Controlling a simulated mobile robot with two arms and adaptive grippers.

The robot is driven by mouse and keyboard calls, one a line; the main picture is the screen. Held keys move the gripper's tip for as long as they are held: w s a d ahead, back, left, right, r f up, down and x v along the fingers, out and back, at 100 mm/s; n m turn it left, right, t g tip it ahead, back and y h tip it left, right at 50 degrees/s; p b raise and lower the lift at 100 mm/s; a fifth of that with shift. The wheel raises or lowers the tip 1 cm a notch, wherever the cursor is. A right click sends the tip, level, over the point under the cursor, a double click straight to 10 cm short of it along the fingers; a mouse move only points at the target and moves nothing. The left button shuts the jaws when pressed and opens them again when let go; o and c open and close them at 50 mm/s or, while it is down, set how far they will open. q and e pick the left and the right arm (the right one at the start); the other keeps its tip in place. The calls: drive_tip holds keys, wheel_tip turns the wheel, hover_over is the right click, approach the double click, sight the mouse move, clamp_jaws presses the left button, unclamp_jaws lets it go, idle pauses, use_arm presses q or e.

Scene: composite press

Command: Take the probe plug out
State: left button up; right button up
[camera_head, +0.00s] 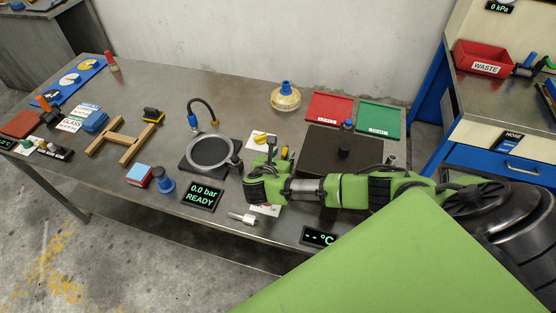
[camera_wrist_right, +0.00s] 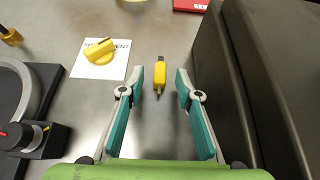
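A small yellow piece with a dark far end and a thin tip toward me (camera_wrist_right: 160,75) lies between my right fingertips in the right wrist view; it looks like the probe plug. It also shows as a small yellow spot in the head view (camera_head: 284,153). My right gripper (camera_wrist_right: 157,83) is open, one teal finger on each side of the yellow piece, with gaps to both. In the head view the right gripper (camera_head: 277,160) is over the table, left of the dark block. Whether the piece sits in a socket cannot be told. My left gripper is not in view.
A dark block (camera_head: 322,152) stands close right of the gripper. A yellow knob (camera_wrist_right: 100,50) on a white card and a round ring fixture (camera_head: 230,142) are to the left. A display (camera_head: 318,237) reads "-- °C". Red (camera_head: 328,107) and green trays (camera_head: 378,118) lie behind.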

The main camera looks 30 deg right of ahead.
drive_tip(key=v, duration=1)
drive_tip(key=shift+s+a+r, duration=0.2)
drive_tip(key=shift+s+a, duration=0.05)
